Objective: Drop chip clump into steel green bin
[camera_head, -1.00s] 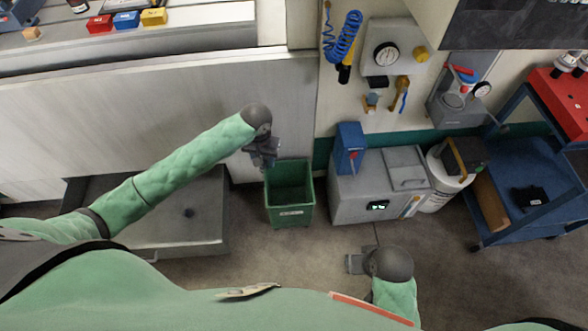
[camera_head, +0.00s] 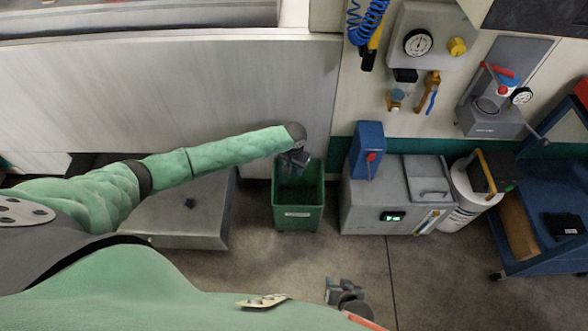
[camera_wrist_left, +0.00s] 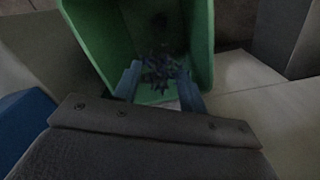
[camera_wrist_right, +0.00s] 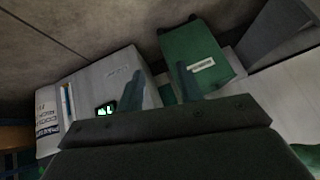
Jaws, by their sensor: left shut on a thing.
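The green bin (camera_head: 298,212) stands on the floor against the wall. It also shows in the left wrist view (camera_wrist_left: 206,40), where I look into its open top. My left gripper (camera_head: 294,162) is at the bin's rear rim, over its opening. In the left wrist view its fingers (camera_wrist_left: 160,84) are shut on a dark, spiky chip clump (camera_wrist_left: 158,70), with the bin's inside behind it. How deep the clump is in the bin I cannot tell. My right gripper (camera_head: 340,292) is low at the front; its fingers (camera_wrist_right: 162,84) are apart and empty in the right wrist view.
A grey machine (camera_head: 386,198) with a blue box (camera_head: 368,150) stands right of the bin. A white drum (camera_head: 470,192) and a blue cart (camera_head: 545,240) are further right. A low grey platform (camera_head: 190,215) lies left of the bin. Floor in front of the bin is clear.

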